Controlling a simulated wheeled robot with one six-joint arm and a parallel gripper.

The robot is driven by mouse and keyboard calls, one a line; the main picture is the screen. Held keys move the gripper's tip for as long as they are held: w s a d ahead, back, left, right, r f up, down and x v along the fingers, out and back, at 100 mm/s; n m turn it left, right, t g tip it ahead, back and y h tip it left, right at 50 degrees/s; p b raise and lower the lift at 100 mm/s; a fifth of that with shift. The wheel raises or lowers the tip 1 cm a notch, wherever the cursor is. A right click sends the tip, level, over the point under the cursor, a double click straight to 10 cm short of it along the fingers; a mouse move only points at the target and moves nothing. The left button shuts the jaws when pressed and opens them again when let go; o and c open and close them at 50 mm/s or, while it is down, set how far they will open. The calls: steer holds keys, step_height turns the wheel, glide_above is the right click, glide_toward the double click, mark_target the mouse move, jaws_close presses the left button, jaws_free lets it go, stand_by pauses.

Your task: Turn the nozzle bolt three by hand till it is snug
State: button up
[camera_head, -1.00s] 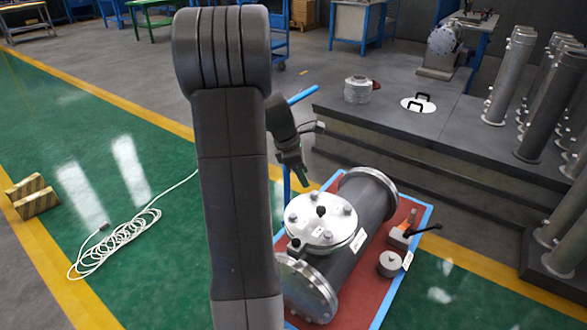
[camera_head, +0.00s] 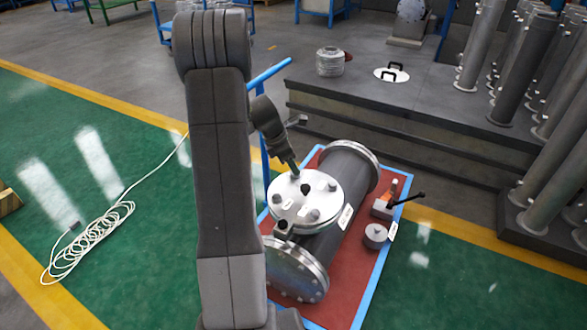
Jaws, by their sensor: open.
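A dark grey flanged shell (camera_head: 345,187) lies on a red mat with a blue border. On its top is a nozzle with a round bright cover plate (camera_head: 291,212). Several bolts stand around the cover's edge, among them one at the right (camera_head: 332,186) and one at the front (camera_head: 313,214). A dark knob (camera_head: 305,190) sits near the cover's middle. I cannot tell which bolt is number three. My gripper (camera_head: 294,171) points down at the far edge of the cover, close above it. It is open, and its fingertips are small here.
On the red mat (camera_head: 381,248) right of the shell stand a round grey part (camera_head: 375,235) and an orange-and-grey tool with a black handle (camera_head: 383,207). A grey platform (camera_head: 430,105) with upright pipes lies behind. A coiled white cable (camera_head: 95,232) lies on the green floor.

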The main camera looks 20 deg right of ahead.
steer(key=shift+x, duration=1.05)
jaws_close()
